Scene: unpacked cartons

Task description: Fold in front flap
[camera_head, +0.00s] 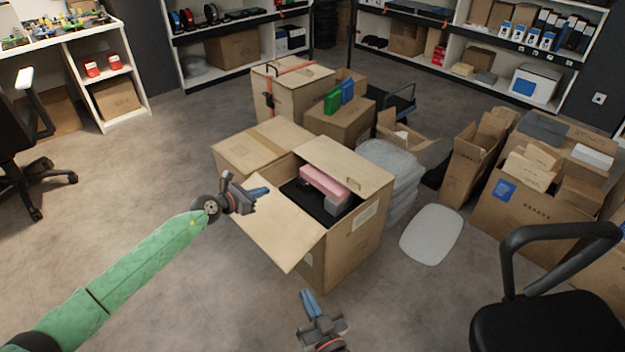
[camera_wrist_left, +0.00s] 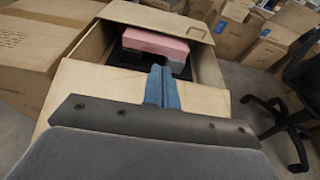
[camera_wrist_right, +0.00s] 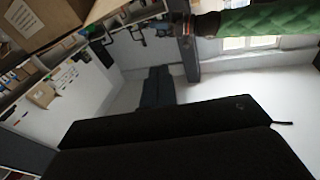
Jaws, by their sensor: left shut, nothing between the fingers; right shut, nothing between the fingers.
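An open cardboard carton (camera_head: 350,250) stands in the middle of the floor. Its front flap (camera_head: 285,235) sticks outward toward the lower left; this flap also shows in the left wrist view (camera_wrist_left: 90,78). Inside are a pink box (camera_head: 325,184), a grey piece and something black. My left gripper (camera_head: 264,191) is shut and empty, at the outer left part of the front flap; contact cannot be told. My right gripper (camera_head: 307,295) is shut and empty, low in front of the carton, apart from it.
More cartons (camera_head: 525,205) and a black chair (camera_head: 545,315) stand at right.

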